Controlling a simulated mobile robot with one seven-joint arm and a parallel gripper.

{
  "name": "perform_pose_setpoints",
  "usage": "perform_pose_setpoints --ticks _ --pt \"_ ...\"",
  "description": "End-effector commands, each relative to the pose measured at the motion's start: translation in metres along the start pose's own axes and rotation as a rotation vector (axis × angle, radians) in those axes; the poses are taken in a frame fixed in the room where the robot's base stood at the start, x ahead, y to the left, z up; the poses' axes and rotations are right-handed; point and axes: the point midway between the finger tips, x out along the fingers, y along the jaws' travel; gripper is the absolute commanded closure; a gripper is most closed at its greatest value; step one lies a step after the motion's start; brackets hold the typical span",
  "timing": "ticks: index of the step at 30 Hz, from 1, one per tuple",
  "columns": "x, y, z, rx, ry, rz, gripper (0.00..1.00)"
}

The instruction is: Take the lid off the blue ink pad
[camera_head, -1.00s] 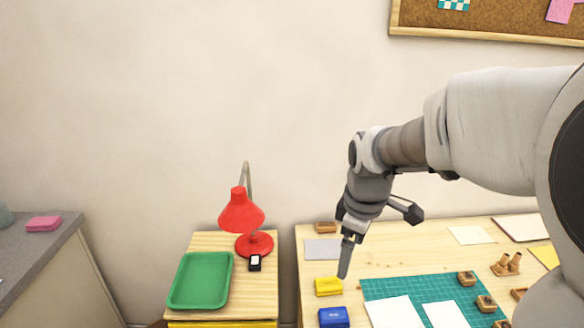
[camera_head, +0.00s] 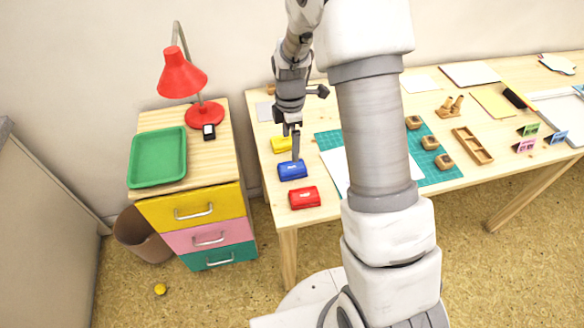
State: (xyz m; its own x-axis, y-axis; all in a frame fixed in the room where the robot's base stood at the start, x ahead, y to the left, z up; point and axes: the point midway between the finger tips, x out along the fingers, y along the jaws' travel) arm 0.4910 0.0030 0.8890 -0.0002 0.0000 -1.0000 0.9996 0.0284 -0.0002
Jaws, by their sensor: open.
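The blue ink pad (camera_head: 291,171) lies on the wooden table near its left edge, its lid on. It sits between a yellow ink pad (camera_head: 281,145) behind it and a red ink pad (camera_head: 304,197) in front. My gripper (camera_head: 296,158) points down at the back right part of the blue pad. It is open, seen edge-on, and holds nothing visible. I cannot tell whether its fingertips touch the lid.
A green cutting mat (camera_head: 440,177) with paper and wooden stamps lies right, partly hidden by my arm. A drawer cabinet with a green tray (camera_head: 137,163) and red lamp (camera_head: 183,76) stands left. A wooden tray (camera_head: 474,146) lies farther right.

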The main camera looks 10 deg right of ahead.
Motion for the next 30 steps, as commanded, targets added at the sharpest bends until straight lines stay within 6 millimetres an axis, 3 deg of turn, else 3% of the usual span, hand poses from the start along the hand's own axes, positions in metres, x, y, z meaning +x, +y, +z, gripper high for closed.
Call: perform_pose_setpoints --ticks 3,11,21,30 --pt "0.025 -0.001 0.0 -0.001 -0.001 -0.005 0.0" --pt "0.045 0.0 0.0 -0.001 -0.001 0.0 0.0" --pt "0.089 -0.001 0.001 0.0 0.0 -0.001 0.0" --pt "0.094 0.0 0.001 0.0 0.0 0.001 0.0"
